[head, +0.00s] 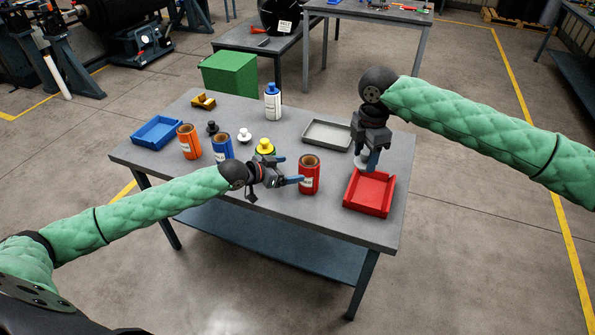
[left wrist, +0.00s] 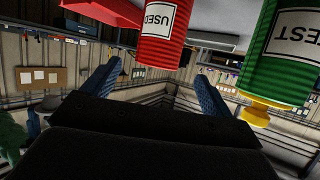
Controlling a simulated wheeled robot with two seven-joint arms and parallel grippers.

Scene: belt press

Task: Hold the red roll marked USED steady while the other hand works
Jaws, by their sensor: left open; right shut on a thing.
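The red roll marked USED (head: 309,177) stands upright on the grey table, with a brown core showing at its top. In the left wrist view the roll (left wrist: 166,35) appears upside down, with its white USED label, ahead of and between the fingers. My left gripper (head: 290,170) is open just left of the roll, fingers pointing at it. The near fingertip overlaps the roll's left edge in the head view; I cannot tell if it touches. My right gripper (head: 371,161) is shut on a small grey piece (head: 361,164), mostly hidden, above the red tray's back edge.
The red tray (head: 368,208) is right of the roll. A green roll with a yellow knob (head: 265,146) stands close behind my left gripper. Blue (head: 222,148) and orange (head: 189,146) rolls stand left. A grey tray (head: 327,135) and white bottle (head: 273,106) are behind.

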